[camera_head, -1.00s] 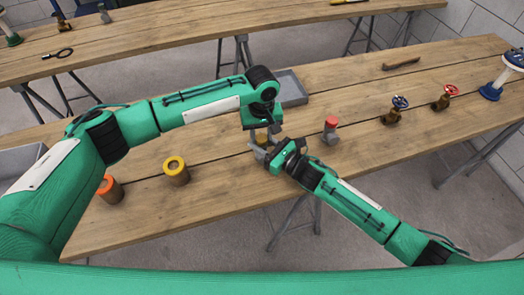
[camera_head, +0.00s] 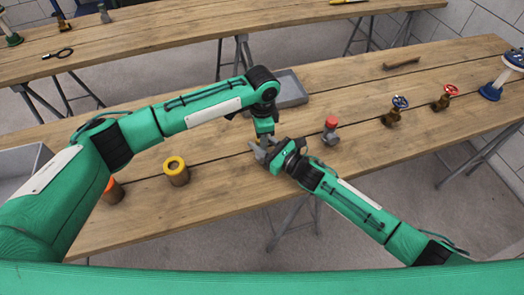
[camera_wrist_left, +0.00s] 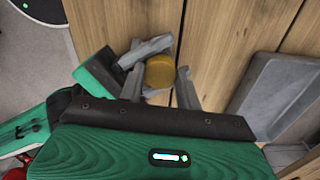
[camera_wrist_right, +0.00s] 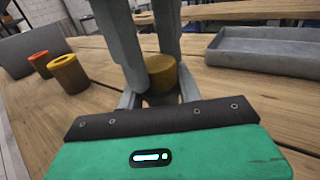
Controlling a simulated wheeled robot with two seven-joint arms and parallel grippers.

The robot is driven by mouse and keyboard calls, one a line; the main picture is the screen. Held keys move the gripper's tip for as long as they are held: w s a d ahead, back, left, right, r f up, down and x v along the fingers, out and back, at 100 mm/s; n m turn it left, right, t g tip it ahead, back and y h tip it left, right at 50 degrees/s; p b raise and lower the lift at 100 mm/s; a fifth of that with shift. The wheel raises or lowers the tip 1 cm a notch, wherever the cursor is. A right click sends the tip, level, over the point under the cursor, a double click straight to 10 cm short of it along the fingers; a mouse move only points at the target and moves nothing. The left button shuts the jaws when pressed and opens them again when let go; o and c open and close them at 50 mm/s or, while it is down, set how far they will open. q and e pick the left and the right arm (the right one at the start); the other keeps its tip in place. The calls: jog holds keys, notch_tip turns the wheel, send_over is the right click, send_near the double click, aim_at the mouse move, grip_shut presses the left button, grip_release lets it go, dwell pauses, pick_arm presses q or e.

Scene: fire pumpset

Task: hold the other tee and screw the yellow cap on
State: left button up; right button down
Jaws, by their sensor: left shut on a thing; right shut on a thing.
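The yellow cap (camera_wrist_left: 160,72) sits between the fingers of my left gripper (camera_wrist_left: 158,80), which is shut on it from above. The right wrist view also shows the cap (camera_wrist_right: 162,76), with the left fingers coming down around it. My right gripper (camera_wrist_right: 158,92) is shut low, just under the cap, around the tee, which is mostly hidden by fingers and cap. In the head view the left gripper (camera_head: 263,142) and right gripper (camera_head: 262,153) meet above the table. Another tee with a red cap (camera_head: 331,130) stands upright to their right.
A yellow-topped container (camera_head: 176,171) and an orange-topped one (camera_head: 113,191) stand at the left. A grey tray (camera_head: 290,88) lies behind the grippers. Valves with blue (camera_head: 400,102) and red (camera_head: 451,89) wheels stand at the right. The table between is mostly clear.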

pick_arm(q)
jog(key=shift+m, duration=1.5)
jog(key=o, duration=1.1)
jog(key=shift+r, duration=0.1)
jog(key=shift+r, duration=2.2)
jog(key=shift+c, duration=0.6)
